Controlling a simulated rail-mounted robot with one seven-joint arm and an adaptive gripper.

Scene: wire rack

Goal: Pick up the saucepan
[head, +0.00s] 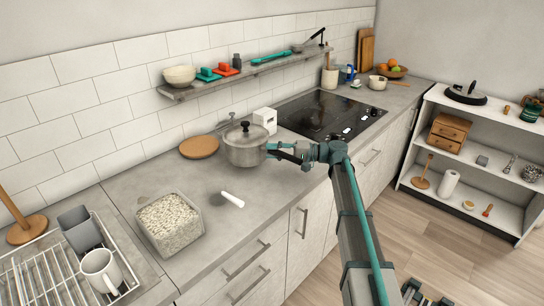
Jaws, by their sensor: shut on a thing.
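The saucepan (245,153) is a grey metal pot with a lid and a black knob. It is on or just above the grey counter, left of the hob; I cannot tell whether its base touches the counter. My gripper (281,152) is at its right side, shut on what looks like its dark handle. The fingers and the arm hide most of the handle.
A white box (265,119) stands close behind the saucepan, and a round wooden board (199,146) lies to its left. A white cylinder (232,199) and a glass container of pale grains (169,223) are in front. A wall shelf (215,83) runs above.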

